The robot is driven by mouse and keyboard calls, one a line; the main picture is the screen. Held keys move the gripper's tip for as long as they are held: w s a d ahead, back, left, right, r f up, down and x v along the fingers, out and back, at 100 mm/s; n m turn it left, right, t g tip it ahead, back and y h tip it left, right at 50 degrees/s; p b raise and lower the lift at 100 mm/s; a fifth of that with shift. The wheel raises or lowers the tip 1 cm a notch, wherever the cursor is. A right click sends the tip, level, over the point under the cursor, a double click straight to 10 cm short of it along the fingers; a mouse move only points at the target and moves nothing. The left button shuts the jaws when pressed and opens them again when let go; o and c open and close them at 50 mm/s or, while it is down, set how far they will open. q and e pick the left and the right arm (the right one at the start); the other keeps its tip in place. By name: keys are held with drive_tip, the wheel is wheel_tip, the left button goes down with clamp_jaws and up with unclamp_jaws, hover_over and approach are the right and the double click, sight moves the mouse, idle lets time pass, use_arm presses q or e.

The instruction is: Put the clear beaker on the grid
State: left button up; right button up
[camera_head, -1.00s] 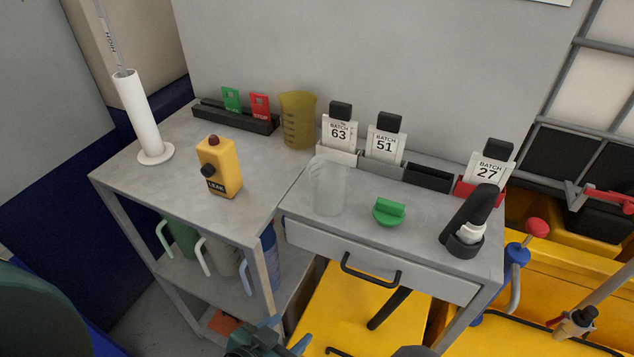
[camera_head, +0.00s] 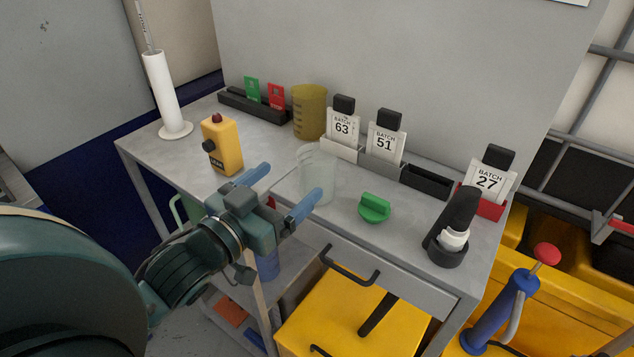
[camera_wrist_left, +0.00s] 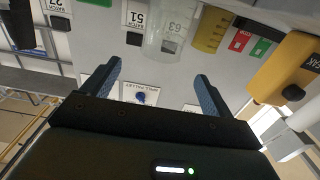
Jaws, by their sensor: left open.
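The clear beaker (camera_head: 317,176) stands upright on the grey bench, left of the green knob-like piece. It also shows at the top of the left wrist view (camera_wrist_left: 170,38). My left gripper (camera_head: 281,191) is open and empty, with its blue fingers apart, just in front and to the left of the beaker. In the left wrist view its two fingers (camera_wrist_left: 159,72) point toward the beaker, which is not between them. My right gripper is not in view. I cannot make out a grid on the bench top.
An amber beaker (camera_head: 309,112) stands behind the clear one. A yellow leak device (camera_head: 222,146) stands to the left, beside a white tube on a stand (camera_head: 163,93). Batch cards (camera_head: 386,138) line the back. A green piece (camera_head: 374,208) and black holder (camera_head: 454,230) lie to the right.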

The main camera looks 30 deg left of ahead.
sight(306, 167)
use_arm(q)
drive_tip(key=w+b, duration=0.3)
drive_tip(key=shift+d+f+b, duration=0.2)
drive_tip(key=shift+f+b, duration=0.1)
drive_tip(key=shift+f, duration=0.05)
drive_tip(key=shift+w+b, duration=0.4)
drive_tip(key=shift+b, duration=0.15)
drive_tip(key=shift+w+d+r, duration=0.1)
drive_tip(key=shift+w, duration=0.4)
drive_tip(key=shift+w+d+r, duration=0.1)
drive_tip(key=shift+w, duration=0.35)
drive_tip(key=shift+w+r, duration=0.1)
drive_tip(key=shift+w, duration=0.55)
drive_tip(key=w, duration=0.3)
drive_tip(key=shift+w+d, duration=0.25)
drive_tip(key=shift+w, duration=0.1)
drive_tip(key=shift+w+p, duration=0.3)
drive_tip(key=shift+w, duration=0.15)
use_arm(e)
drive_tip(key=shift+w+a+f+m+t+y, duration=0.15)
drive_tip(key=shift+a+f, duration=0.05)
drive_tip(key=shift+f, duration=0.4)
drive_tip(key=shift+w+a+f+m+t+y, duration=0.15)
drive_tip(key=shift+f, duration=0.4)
use_arm(q)
drive_tip(key=shift+c, duration=0.6)
